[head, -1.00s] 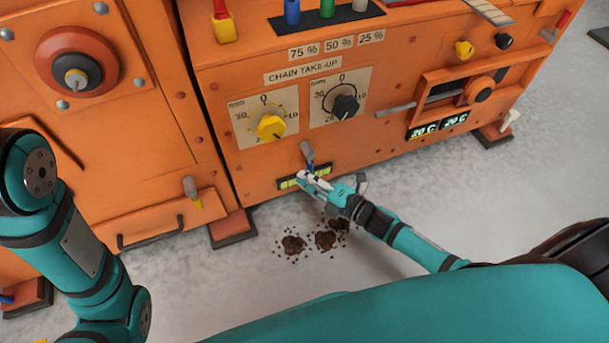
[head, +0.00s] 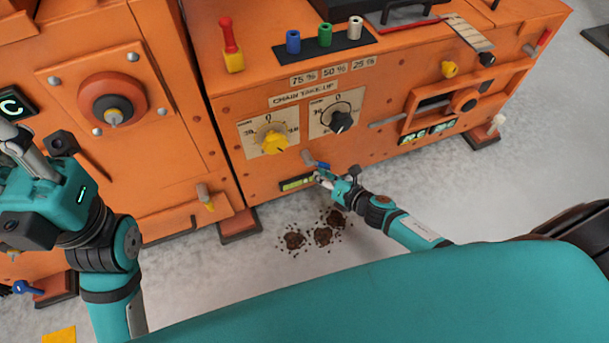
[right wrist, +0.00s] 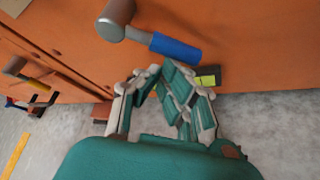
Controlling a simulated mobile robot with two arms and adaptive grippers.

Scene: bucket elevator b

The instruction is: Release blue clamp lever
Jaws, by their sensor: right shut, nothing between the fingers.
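The blue clamp lever (head: 321,165) is on the lower front of the orange machine, below the dials. Its grey-brown hub is at the left and its blue handle points right and slightly down. In the right wrist view the blue handle (right wrist: 175,48) is just above my fingertips. My right gripper (head: 320,178) is shut and empty, just below the handle; it also shows in the right wrist view (right wrist: 160,72). I cannot tell whether it touches the lever. My left gripper (head: 22,150) is at the left edge, partly cut off, its fingers unclear.
A green level vial (head: 296,184) sits beside the lever. A yellow dial (head: 274,141) and a black dial (head: 341,121) are above. Dark spilled clumps (head: 322,236) lie on the grey floor. Another blue-handled lever (head: 26,288) is at the lower left.

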